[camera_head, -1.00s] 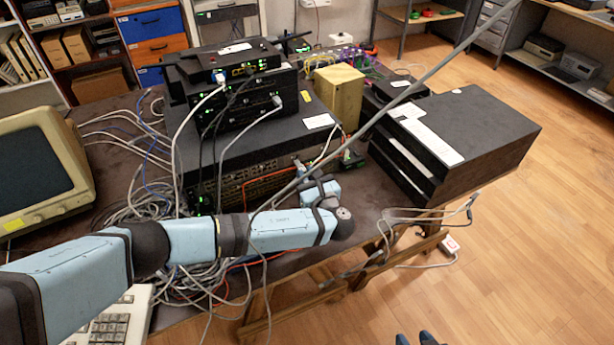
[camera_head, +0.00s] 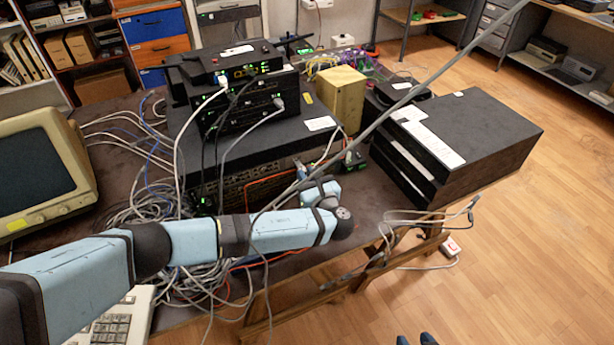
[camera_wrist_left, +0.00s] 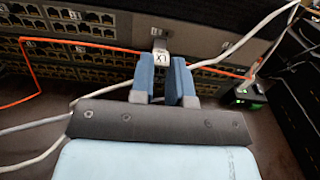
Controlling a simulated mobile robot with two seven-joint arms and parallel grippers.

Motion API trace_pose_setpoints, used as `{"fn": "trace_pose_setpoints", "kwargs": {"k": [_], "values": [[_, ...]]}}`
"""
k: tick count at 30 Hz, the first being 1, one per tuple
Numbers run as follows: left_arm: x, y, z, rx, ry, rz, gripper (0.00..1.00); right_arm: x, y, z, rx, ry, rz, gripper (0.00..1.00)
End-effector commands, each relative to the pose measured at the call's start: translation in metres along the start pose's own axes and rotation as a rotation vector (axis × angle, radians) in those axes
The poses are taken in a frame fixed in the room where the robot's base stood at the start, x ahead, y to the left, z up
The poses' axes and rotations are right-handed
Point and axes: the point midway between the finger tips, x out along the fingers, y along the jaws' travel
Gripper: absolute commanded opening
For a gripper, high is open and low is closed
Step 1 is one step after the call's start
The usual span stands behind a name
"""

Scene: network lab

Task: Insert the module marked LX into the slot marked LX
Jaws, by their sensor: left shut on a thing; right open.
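The module marked LX (camera_wrist_left: 161,57) is a small piece with a white label, held between the blue fingertips of my left gripper (camera_wrist_left: 164,75) in the left wrist view. Its grey end points at the front of the rack switch (camera_wrist_left: 205,27). I cannot tell whether that end touches the switch. In the head view my left gripper (camera_head: 306,172) is in front of the switch, near its right end. The slot marked LX cannot be made out.
Rows of ports (camera_wrist_left: 75,50) fill the switch's left side. An orange cable (camera_wrist_left: 100,45) and grey cables cross close to the gripper. A small black box with green lights (camera_wrist_left: 245,93) lies to the right. Black stacked units (camera_head: 460,140) stand further right.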

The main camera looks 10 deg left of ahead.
Motion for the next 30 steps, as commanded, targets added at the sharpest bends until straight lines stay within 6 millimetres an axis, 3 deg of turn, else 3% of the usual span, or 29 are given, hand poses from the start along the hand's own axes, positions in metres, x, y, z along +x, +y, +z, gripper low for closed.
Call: {"fn": "trace_pose_setpoints", "kwargs": {"k": [30], "values": [[0.015,0.0,0.0,0.0,-0.001,0.0,0.0,0.001,0.0,0.003,0.001,-0.002,0.0,0.46]]}}
